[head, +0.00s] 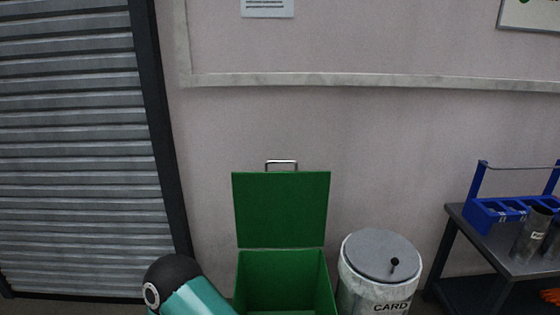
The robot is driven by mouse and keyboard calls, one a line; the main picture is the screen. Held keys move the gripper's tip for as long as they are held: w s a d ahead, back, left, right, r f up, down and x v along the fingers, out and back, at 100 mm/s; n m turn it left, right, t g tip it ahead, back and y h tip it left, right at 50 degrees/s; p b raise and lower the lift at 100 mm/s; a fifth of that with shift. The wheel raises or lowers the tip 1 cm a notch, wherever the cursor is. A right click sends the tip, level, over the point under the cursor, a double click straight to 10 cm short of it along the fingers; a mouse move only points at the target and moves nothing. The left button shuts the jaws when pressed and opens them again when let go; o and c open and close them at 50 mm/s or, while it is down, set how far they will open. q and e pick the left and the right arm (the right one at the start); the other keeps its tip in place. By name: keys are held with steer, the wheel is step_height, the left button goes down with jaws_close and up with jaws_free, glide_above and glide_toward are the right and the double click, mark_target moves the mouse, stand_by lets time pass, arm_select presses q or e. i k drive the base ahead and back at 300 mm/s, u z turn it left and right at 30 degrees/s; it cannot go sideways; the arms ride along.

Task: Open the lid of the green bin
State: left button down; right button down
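The green bin (241,285) stands low in the middle of the head view, against the wall. Its green lid (281,209) stands upright at the back, with a metal handle at its top edge. The bin's mouth is open and I see its green inner walls; the lower part is cut off by the frame's bottom edge. A teal and black arm part of mine shows at the bottom, left of the bin. Neither gripper shows in this view.
A grey round bin marked CARD (380,270), with a closed lid and black knob, stands just right of the green bin. A dark table (470,232) at the right bears a blue rack (487,214) and metal tubes (530,240). A grey roller shutter (75,150) is at the left.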

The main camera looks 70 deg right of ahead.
mark_target(272, 209)
steer(key=u, duration=0.25)
steer(key=i, duration=1.6)
steer(key=z, duration=2.3)
steer(key=k, duration=0.4)
steer(key=z, duration=0.25)
steer(key=i, duration=1.4)
steer(key=u, duration=0.25)
